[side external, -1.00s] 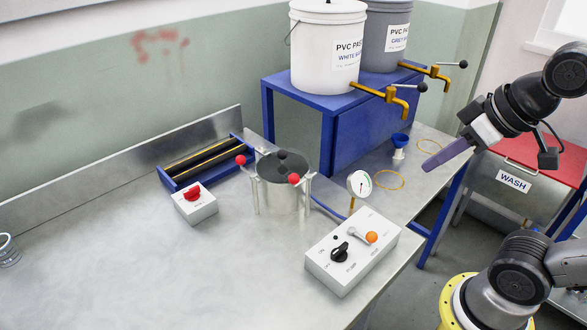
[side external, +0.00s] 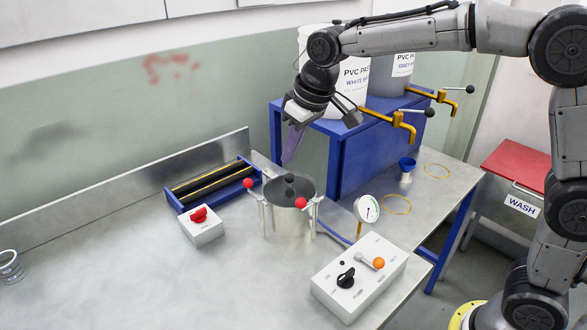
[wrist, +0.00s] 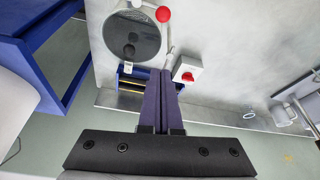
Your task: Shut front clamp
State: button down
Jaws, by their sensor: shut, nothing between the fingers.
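A metal pot (side external: 290,222) with a dark round top (side external: 284,194) stands on the bench. A clamp with a red ball (side external: 301,203) is at its right, nearer the camera. Another red ball (side external: 249,183) is at its left. I cannot tell which is the front clamp or whether either is shut. In the wrist view, one red ball (wrist: 163,14) shows beside the dark top (wrist: 128,27), near the upper edge. My gripper (side external: 287,162) is shut and empty, its purple fingers pointing down above the pot's far side. Its fingertips (wrist: 160,72) also show in the wrist view.
A blue stand (side external: 335,155) with white and grey pails is right behind the pot. A blue roller tray (side external: 212,186) and red-knob box (side external: 202,226) are left. A gauge (side external: 367,208) and control box (side external: 358,275) are right.

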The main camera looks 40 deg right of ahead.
jog(key=x, duration=0.9)
jog(key=shift+f, duration=0.3)
jog(key=s, duration=0.4)
jog(key=shift+d+f, duration=0.2)
jog(key=shift+d, duration=0.2)
